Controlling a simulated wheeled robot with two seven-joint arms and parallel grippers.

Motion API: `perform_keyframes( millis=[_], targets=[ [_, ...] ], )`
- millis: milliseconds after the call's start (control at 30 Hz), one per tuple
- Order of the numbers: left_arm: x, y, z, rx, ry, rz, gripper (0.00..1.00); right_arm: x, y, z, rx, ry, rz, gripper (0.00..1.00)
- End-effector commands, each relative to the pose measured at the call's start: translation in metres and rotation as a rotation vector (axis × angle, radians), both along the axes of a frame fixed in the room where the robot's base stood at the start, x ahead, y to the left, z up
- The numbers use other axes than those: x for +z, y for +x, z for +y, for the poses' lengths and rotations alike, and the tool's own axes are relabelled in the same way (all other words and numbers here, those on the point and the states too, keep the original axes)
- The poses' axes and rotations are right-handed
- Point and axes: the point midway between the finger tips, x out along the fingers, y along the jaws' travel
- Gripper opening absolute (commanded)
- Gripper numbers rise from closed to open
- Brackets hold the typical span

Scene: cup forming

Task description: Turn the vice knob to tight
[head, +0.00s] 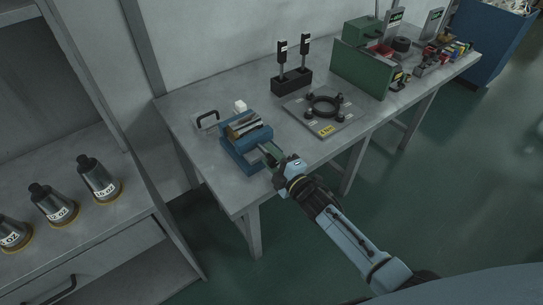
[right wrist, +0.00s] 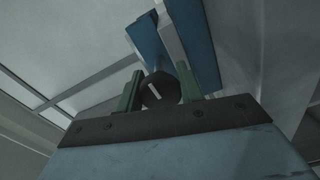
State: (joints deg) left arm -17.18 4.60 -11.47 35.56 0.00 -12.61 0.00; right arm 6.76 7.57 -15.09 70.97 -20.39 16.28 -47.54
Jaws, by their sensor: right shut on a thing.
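The blue vice (head: 241,147) stands on the near left part of the workbench, with a brownish metallic piece (head: 243,125) at its jaws. My right gripper (head: 277,160) is at the vice's front end, its arm coming from the lower right. In the right wrist view, the dark round vice knob (right wrist: 160,89) with a white mark sits between the two green fingers of my right gripper (right wrist: 159,92). The gripper is shut on the knob. The blue vice body (right wrist: 190,40) rises behind it. My left gripper does not show.
A grey plate with a black ring (head: 322,106) lies right of the vice on the workbench (head: 215,165). A black block with two upright posts (head: 291,80) and a green machine (head: 358,68) stand farther back. Several labelled bottles (head: 97,182) stand on the left shelf.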

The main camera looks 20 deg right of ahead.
Motion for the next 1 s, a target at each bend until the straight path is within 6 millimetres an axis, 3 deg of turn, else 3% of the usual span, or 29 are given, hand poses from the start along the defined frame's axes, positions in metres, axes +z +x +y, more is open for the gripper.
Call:
perform_keyframes(
  millis=[1000],
  targets=[
    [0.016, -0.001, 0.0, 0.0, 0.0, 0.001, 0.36, -0.001, 0.0, 0.001, 0.0, 0.905, 0.33, 0.14]
  ],
)
